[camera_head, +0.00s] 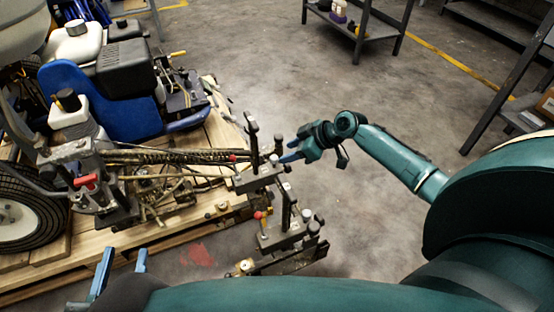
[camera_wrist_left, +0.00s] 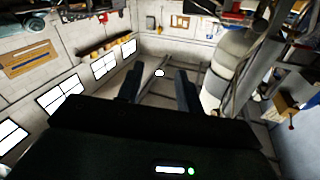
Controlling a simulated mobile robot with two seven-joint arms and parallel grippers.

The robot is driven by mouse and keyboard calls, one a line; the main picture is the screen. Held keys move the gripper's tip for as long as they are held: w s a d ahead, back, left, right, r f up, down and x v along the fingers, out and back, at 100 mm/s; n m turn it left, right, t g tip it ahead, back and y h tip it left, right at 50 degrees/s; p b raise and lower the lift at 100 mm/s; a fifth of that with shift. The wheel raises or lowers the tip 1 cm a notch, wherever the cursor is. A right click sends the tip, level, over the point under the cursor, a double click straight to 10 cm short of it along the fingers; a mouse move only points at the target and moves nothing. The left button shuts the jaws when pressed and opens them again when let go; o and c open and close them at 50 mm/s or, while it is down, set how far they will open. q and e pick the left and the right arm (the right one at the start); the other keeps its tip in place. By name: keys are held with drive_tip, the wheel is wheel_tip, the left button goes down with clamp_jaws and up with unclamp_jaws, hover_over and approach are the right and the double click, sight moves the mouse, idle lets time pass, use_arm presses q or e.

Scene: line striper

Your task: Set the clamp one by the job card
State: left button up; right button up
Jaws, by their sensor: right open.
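The line striper (camera_head: 120,100), with a blue body and a black wheel, stands on a wooden pallet (camera_head: 190,235). Dark metal clamp blocks with upright rods sit at its right end: an upper one (camera_head: 258,178) and a lower one (camera_head: 283,236). I cannot tell which is clamp one, and no job card can be made out. My right gripper (camera_head: 289,153) is open beside the upper clamp's rods; I cannot tell whether it touches them. My left gripper (camera_head: 122,254) is open and empty in front of the pallet; its parted fingers also show in the left wrist view (camera_wrist_left: 159,80).
A grey shelf unit (camera_head: 362,38) with bottles stands at the back. Another rack (camera_head: 515,85) stands at the right. The concrete floor (camera_head: 290,75) between them and the pallet is clear. The left wrist view shows mostly walls and windows.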

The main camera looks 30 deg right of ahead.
sight(275, 157)
drive_tip(key=b+x, duration=0.1)
drive_tip(key=x, duration=0.5)
drive_tip(key=shift+r, duration=0.1)
drive_tip(key=shift+c, duration=0.4)
clamp_jaws()
